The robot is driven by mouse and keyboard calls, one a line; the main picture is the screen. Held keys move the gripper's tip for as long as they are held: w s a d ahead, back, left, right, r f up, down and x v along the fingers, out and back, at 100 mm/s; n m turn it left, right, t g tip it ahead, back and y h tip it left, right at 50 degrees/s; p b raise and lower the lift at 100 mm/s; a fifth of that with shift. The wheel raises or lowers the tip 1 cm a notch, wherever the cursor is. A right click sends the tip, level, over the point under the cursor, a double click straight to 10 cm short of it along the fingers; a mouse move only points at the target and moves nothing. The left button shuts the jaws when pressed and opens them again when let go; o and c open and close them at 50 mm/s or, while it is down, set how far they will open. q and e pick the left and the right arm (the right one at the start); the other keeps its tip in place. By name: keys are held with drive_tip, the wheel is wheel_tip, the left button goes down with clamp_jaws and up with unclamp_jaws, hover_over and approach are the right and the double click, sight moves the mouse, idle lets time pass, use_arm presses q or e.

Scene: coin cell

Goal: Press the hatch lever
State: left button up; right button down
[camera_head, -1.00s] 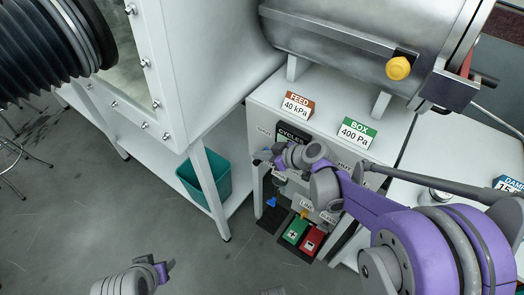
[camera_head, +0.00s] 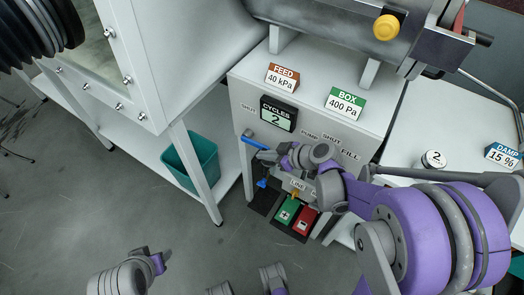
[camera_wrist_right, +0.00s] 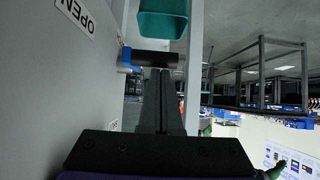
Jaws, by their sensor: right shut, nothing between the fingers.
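A lever with a blue rod (camera_head: 254,142) stands out from the left part of the grey cabinet front, near a partly hidden label; I take it for the hatch lever. In the right wrist view a dark cylindrical bar (camera_wrist_right: 150,57) with a blue end lies across, just beyond my right gripper (camera_wrist_right: 158,72). The right gripper also shows in the head view (camera_head: 266,155), shut and empty, close to the blue rod; contact cannot be told. A grey and purple part of mine (camera_head: 150,264) shows at the lower left, likely the left wrist; its jaws are unclear.
A cycles display (camera_head: 278,115) reads 2. Signs for feed (camera_head: 283,77) and box (camera_head: 345,104) stand on the cabinet. Green (camera_head: 286,211) and red (camera_head: 304,222) pedals lie below. A teal bin (camera_head: 193,160) stands left. The OPEN label (camera_wrist_right: 78,14) is on the panel.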

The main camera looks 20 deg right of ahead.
drive_tip(key=shift+s+d+f, duration=0.1)
drive_tip(key=shift+f, duration=0.25)
idle(0.4)
drive_tip(key=p+v, duration=0.2)
drive_tip(key=v, duration=0.8)
drive_tip(key=shift+s+d+r, duration=0.25)
drive_tip(key=shift+r, duration=0.05)
drive_tip(key=s+a+r+m+g+h+p, duration=0.1)
drive_tip(key=s+a+r+m+h+p, duration=0.1)
drive_tip(key=s+r+p, duration=0.3)
drive_tip(key=s+a+r+m+g+h+p, duration=0.2)
drive_tip(key=s+a+r+m+h+p, duration=0.1)
drive_tip(key=s+r+m+h+p, duration=0.1)
drive_tip(key=shift+s+a+r+m+h+p, duration=0.3)
drive_tip(key=shift+s+r+m+p, duration=0.25)
drive_tip(key=shift+s+m+p, duration=0.25)
drive_tip(key=shift+s, duration=0.1)
